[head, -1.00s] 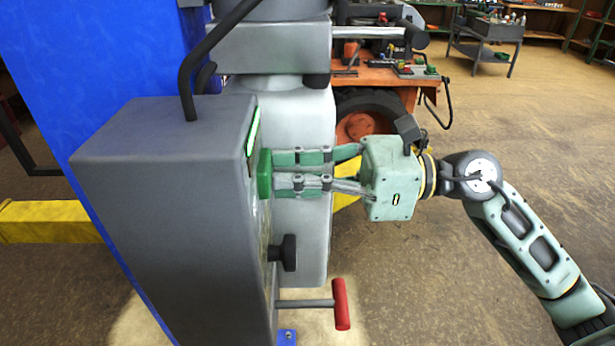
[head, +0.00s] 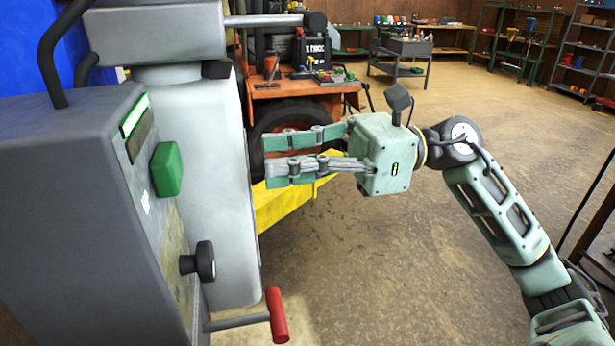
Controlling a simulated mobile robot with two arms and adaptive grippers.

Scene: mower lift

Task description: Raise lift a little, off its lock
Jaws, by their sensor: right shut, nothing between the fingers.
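The grey control box (head: 70,200) of the lift stands at the left. Its side panel carries a square green button (head: 167,169), a black knob (head: 203,262) below it and a lever with a red handle (head: 277,315) at the bottom. My right gripper (head: 268,160) is shut and empty, its fingers pointing left towards the panel. It is apart from the green button, with a clear gap between. A yellow lift part (head: 290,205) shows behind the fingers, under the orange mower (head: 300,95). My left gripper is not in view.
A pale grey motor housing (head: 200,150) stands just behind the panel, near my fingertips. The blue lift column (head: 30,40) is at the far left. A tool cart (head: 400,55) and shelves (head: 515,40) stand at the back. The floor (head: 400,250) at centre is mostly open.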

